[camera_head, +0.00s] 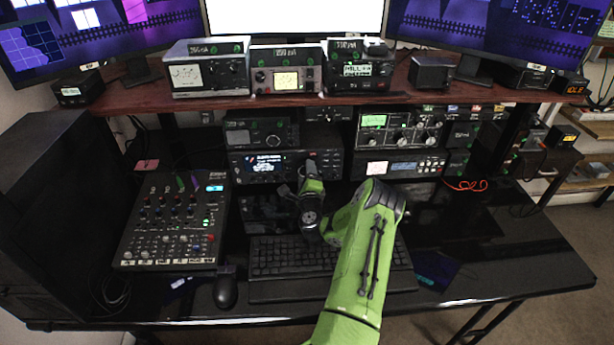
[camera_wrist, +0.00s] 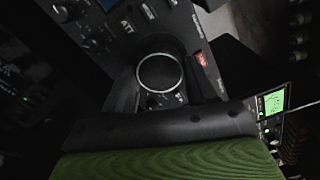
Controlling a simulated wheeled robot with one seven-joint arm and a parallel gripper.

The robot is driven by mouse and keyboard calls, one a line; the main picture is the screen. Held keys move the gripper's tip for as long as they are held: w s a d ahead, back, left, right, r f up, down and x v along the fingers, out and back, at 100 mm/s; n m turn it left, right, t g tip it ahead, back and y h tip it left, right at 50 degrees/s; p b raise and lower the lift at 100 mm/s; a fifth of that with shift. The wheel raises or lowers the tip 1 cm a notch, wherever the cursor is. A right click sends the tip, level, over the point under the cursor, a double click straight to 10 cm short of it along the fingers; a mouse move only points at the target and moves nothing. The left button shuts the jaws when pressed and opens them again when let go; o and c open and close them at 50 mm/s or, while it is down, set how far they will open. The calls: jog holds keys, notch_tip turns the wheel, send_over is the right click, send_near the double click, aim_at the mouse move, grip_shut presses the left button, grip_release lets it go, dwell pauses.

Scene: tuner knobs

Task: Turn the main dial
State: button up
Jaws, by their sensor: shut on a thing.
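The main dial (camera_wrist: 160,72) is a round black knob with a pale rim. It sits near the middle of the wrist view, on the dark front panel of a radio. My gripper (camera_wrist: 164,86) is at the dial, with its dark fingers on either side, shut on it. The radio (camera_head: 262,165) has a lit blue display and stands on the lower level of the desk in the head view. There my green arm reaches over the keyboard to this radio, and the wrist hides the dial. The fingertips are dim, and the dial's turn angle cannot be read.
Smaller knobs and buttons (camera_wrist: 148,11) lie close around the dial. A keyboard (camera_head: 290,257) lies under my arm, with a mixer (camera_head: 173,222) and a mouse (camera_head: 226,287) to the left. More radios stand to the right and on the shelf (camera_head: 400,92) above. The desk's right side is mostly clear.

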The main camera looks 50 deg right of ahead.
jog(key=shift+f, duration=0.1)
dwell(0.5)
jog(key=o, duration=1.1)
jog(key=shift+c, duration=0.2)
